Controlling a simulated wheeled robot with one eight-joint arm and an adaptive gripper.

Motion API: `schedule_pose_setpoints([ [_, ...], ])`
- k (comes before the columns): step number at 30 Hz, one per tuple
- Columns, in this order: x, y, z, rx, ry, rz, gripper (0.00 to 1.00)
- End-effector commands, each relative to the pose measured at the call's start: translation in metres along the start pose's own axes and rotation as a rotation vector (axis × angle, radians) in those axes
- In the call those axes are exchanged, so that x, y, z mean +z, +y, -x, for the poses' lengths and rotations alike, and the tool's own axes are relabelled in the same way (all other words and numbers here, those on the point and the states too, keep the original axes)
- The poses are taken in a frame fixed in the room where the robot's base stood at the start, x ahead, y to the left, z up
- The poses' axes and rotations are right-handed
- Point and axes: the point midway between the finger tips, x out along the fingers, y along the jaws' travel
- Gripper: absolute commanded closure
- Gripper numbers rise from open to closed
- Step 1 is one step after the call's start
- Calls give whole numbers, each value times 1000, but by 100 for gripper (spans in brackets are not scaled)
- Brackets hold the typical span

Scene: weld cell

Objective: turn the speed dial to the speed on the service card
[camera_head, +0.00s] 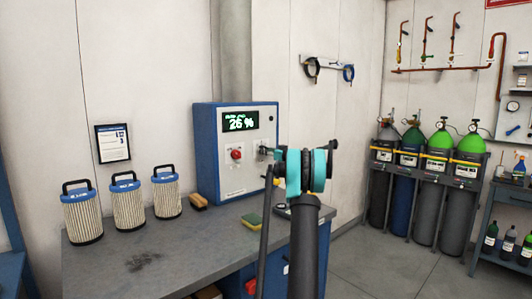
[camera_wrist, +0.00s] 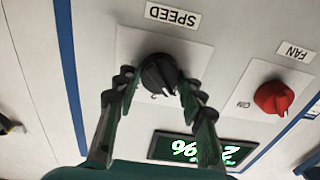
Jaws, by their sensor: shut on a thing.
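The speed dial (camera_wrist: 160,72) is a black knob on a white plate, below the SPEED label (camera_wrist: 172,15) in the wrist view. My gripper (camera_wrist: 156,90) is shut on the dial, with one finger on each side of it. In the head view my gripper (camera_head: 264,151) reaches the right part of the cabinet front and hides the dial. The green display (camera_head: 240,121) reads 26 %; it also shows in the wrist view (camera_wrist: 206,148), partly covered by a finger. A framed card (camera_head: 113,143) hangs on the left wall, its text too small to read.
The red fan knob (camera_wrist: 271,97) sits beside the speed dial's plate. The blue-edged cabinet (camera_head: 208,155) stands on a grey bench (camera_head: 165,262). Several filter canisters (camera_head: 128,208), a brush (camera_head: 198,201) and a sponge (camera_head: 251,220) are on the bench. Gas cylinders (camera_head: 411,180) stand at right.

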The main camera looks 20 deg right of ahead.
Motion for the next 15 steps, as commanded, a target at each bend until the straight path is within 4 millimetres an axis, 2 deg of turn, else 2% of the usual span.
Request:
schedule_pose_setpoints([
  [8,0,0,0,0,0,-32,90],
  [15,0,0,0,0,0,-160,90],
])
